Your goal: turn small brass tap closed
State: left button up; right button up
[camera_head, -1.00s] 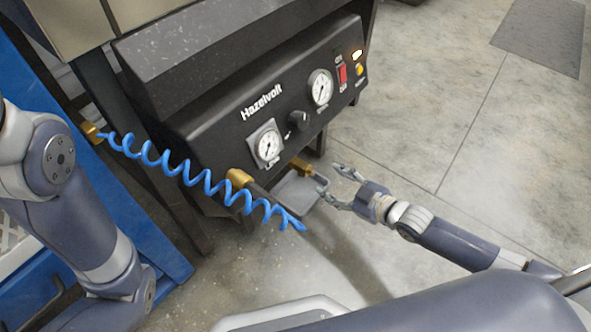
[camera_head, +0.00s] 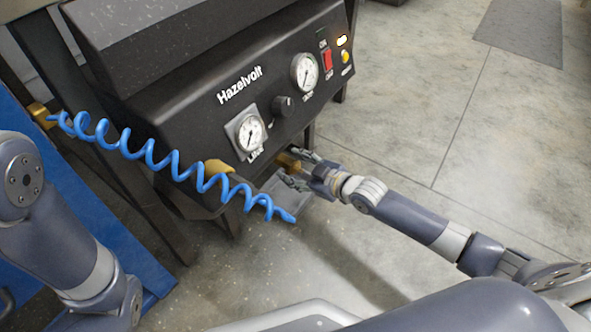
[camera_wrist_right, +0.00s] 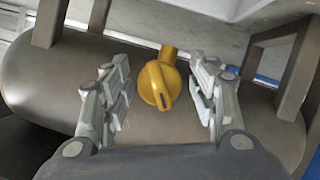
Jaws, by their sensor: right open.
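The small brass tap (camera_head: 288,160) sits low under the front of the black Hazelvolt panel, partly hidden by my right gripper in the head view. In the right wrist view the tap (camera_wrist_right: 160,85) shows a rounded yellow handle with a dark slot near its lower end and a short stem above. My right gripper (camera_head: 298,170) is open, with one finger on either side of the tap. The wrist view shows gaps between the handle and both fingers. My left arm shows at the left of the head view, but its gripper is not visible.
A blue coiled hose (camera_head: 150,155) hangs across the panel's lower left, near a larger brass fitting (camera_head: 216,167). A grey tray (camera_head: 285,203) lies below the tap. In the wrist view a brown tank (camera_wrist_right: 50,75) is behind the tap. Open floor (camera_head: 400,110) lies right.

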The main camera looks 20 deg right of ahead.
jog(key=c, duration=1.1)
